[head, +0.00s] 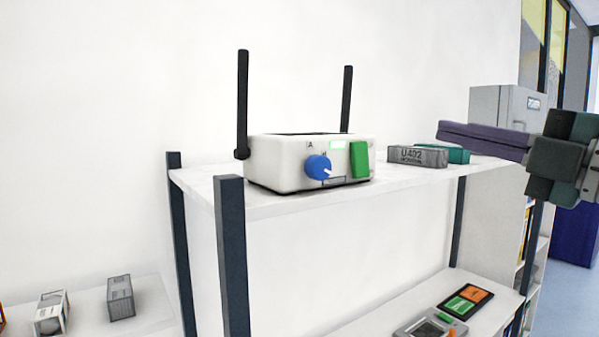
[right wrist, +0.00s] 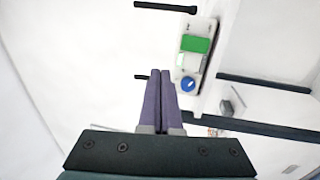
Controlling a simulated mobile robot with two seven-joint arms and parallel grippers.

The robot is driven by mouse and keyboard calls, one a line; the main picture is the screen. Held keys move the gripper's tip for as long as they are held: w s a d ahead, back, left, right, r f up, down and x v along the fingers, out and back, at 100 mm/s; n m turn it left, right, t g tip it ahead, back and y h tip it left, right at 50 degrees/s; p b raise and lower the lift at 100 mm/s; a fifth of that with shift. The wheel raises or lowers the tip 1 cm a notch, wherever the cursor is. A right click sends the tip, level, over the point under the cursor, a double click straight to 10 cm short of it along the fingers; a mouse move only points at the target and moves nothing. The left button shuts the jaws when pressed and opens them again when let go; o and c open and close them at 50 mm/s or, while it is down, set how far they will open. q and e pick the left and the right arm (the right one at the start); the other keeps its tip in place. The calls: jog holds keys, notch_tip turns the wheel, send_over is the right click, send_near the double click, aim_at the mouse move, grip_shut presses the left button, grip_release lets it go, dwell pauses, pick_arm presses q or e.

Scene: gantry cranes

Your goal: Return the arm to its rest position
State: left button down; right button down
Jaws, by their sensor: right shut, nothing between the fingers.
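My right gripper (head: 443,133) comes in from the right edge of the head view, its purple fingers pointing left. In that picture the fingers lie above and partly in front of the small blocks on the upper shelf. In the right wrist view the two fingers (right wrist: 161,74) lie side by side, shut with nothing between them. A white box (head: 270,167) with two black antennas, a blue knob (head: 317,167) and a green switch (head: 360,160) stands on the upper shelf, left of the gripper and apart from it. My left gripper is not in view.
The white upper shelf (head: 290,207) has dark posts, one at the front (head: 232,260). A grey block (head: 417,157) marked U402 and a teal block (head: 457,155) lie on it. Devices (head: 465,300) lie on a lower shelf. A grey cabinet (head: 495,105) stands behind the gripper.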

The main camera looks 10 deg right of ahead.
jog(key=s+f+m+g+h+p, duration=0.7)
jog(key=s+f+m+h, duration=0.35)
jog(key=f+m, duration=0.55)
jog(key=s+a+f+m+g+y+p, duration=0.1)
jog(key=s+a+m+g+y, duration=0.1)
jog(key=s+a+g, duration=0.2)
jog(key=s+a+f+m+g+y+p, duration=0.1)
jog(key=s+a+g, duration=0.3)
jog(key=s, duration=0.7)
jog(key=shift+a+f+m+y, duration=0.45)
jog(key=shift+a+f+m, duration=0.05)
jog(key=shift+a+f, duration=0.1)
